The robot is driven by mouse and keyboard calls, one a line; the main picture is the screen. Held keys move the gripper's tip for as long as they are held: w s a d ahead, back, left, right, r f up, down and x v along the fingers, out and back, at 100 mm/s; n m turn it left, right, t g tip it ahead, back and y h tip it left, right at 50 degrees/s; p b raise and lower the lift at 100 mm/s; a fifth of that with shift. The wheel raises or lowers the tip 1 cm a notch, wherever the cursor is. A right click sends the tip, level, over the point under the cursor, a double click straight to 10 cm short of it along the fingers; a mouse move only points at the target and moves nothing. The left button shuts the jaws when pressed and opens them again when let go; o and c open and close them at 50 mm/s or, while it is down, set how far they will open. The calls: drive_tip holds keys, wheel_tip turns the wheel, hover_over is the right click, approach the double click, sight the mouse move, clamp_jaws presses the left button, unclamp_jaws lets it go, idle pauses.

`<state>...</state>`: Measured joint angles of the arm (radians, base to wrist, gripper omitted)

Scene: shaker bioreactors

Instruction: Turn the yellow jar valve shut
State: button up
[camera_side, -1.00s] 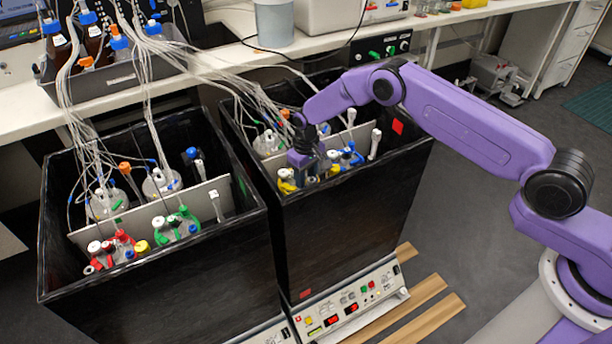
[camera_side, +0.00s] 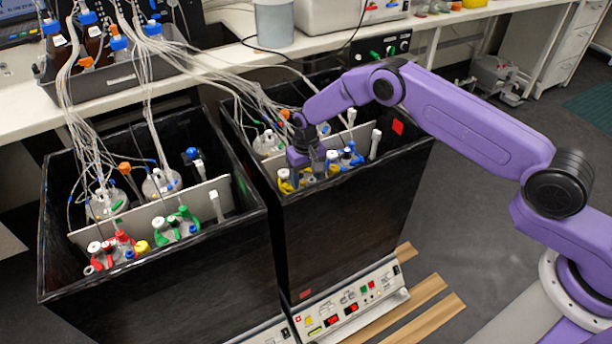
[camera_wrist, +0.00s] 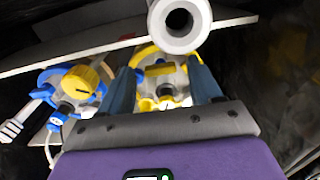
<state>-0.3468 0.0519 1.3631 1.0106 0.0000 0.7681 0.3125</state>
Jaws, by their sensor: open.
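The yellow-collared jar (camera_side: 286,186) stands in the front part of the right black box. In the wrist view its yellow collar (camera_wrist: 147,55) lies between and beyond my two fingers. A small pale valve part (camera_wrist: 165,92) shows at its middle; which way it is turned cannot be told. My gripper (camera_wrist: 162,68) is open, with one finger on each side of the jar's middle. Whether either finger touches it is unclear. In the side view my gripper (camera_side: 308,170) reaches down into the right box and partly hides the jar.
A blue-collared jar (camera_wrist: 63,77) with a yellow knob stands close on the left in the wrist view. A white tube end (camera_wrist: 178,18) looms near the camera. A pale divider (camera_side: 350,135) and black walls (camera_side: 345,220) hem the space. Several hoses (camera_side: 228,85) run in overhead.

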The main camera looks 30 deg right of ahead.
sight(306, 181)
wheel_tip(306, 181, up, 18)
drive_tip(key=shift+f, duration=0.25)
idle(0.4)
idle(0.3)
